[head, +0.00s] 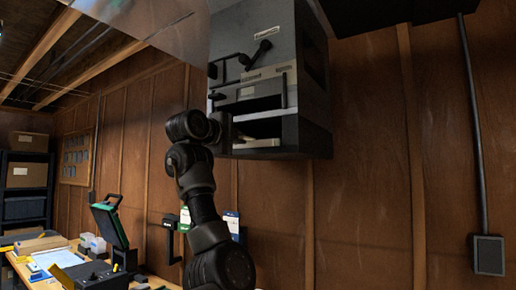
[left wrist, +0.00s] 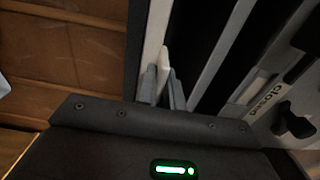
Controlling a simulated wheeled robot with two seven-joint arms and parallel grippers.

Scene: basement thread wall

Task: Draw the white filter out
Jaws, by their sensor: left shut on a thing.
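A grey wall cabinet (head: 312,85) hangs on the wooden wall with dark open slots in its front. The white filter (head: 258,143) shows as a pale edge in the lowest slot; in the left wrist view it is a long white strip (left wrist: 155,30) with a small pale tab. My left gripper (head: 230,137) is at the left end of that slot. In the left wrist view its two grey fingers (left wrist: 163,88) are shut on the tab. The filter's inner part is hidden in the cabinet. My right gripper is not in view.
Another pale strip (head: 257,115) lies above the lowest slot. A dark lever (head: 262,50) and a panel labelled "closed" (left wrist: 262,88) are higher on the cabinet. A cluttered bench (head: 60,262) stands at lower left, and a grey box with conduit (head: 488,255) is at right.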

